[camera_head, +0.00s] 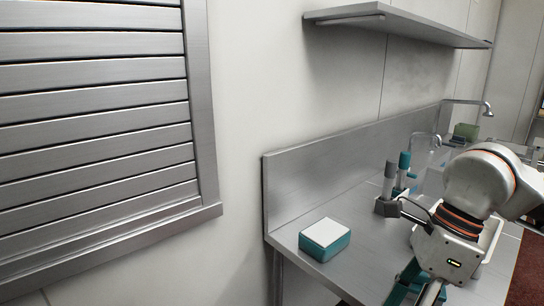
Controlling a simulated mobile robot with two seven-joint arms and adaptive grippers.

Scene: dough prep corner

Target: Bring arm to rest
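My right arm comes in from the right, over the steel counter (340,278). Its gripper (428,292) points down near the bottom edge of the picture. The gripper is partly cut off there, so I cannot see whether its fingers are open or shut. A teal part shows beside it, and I cannot tell whether it is held. My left gripper is not in view.
A teal box with a white top (325,237) sits at the counter's left end. Grey-and-teal upright tools (388,185) stand near the backsplash. A pale tray (490,240) lies partly behind my arm. A tap (470,103) and shelf (395,24) are farther back.

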